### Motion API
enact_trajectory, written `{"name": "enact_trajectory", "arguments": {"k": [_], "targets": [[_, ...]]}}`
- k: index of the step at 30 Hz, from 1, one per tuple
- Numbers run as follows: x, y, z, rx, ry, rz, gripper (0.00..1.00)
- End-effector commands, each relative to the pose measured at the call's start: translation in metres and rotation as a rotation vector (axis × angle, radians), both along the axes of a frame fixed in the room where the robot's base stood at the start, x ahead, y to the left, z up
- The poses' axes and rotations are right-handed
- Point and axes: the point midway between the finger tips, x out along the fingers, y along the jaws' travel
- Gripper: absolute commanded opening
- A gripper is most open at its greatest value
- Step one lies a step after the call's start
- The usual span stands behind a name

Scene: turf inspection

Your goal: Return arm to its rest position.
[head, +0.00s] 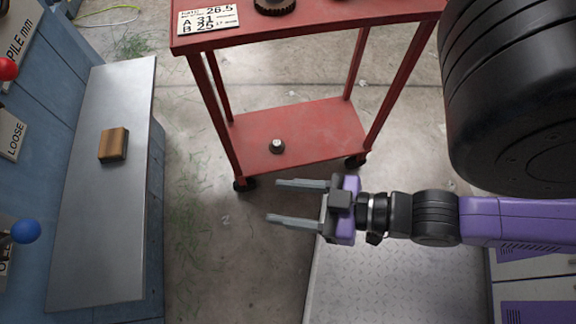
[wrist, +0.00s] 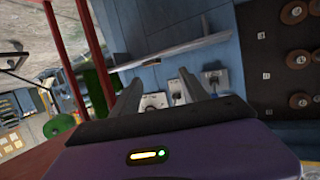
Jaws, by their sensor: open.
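My gripper (head: 272,201) is open and empty in the head view. Its two grey fingers point left, over the concrete floor in front of the red cart (head: 300,137). My purple and black arm stretches in from the right edge. In the wrist view, the two fingers of my gripper (wrist: 154,92) show apart with nothing between them. Beyond them is a blue panel wall with several fittings.
A metal bench (head: 100,210) at left holds a brown block (head: 113,144). Red (head: 8,69) and blue (head: 26,231) knobs are at the left edge. The cart's lower shelf holds a small round part (head: 277,146). Floor between bench and gripper is clear, with grass bits.

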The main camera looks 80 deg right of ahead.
Motion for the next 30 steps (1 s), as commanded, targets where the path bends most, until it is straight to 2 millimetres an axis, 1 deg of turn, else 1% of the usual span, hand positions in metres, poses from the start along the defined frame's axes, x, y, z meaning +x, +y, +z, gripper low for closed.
{"name": "enact_trajectory", "arguments": {"k": [1,3,13,17,20,23,30], "targets": [[-0.003,0.005,0.008,-0.013,-0.012,0.017,0.52],[-0.004,0.009,0.015,-0.027,-0.027,0.03,0.52],[-0.004,0.009,0.018,-0.031,-0.031,0.033,0.52],[-0.004,0.009,0.029,-0.03,-0.031,0.032,0.52],[-0.004,0.009,0.046,-0.031,-0.03,0.031,0.52],[-0.004,0.009,0.071,-0.031,-0.03,0.031,0.52],[-0.004,0.009,0.141,-0.03,-0.03,0.031,0.52]]}}
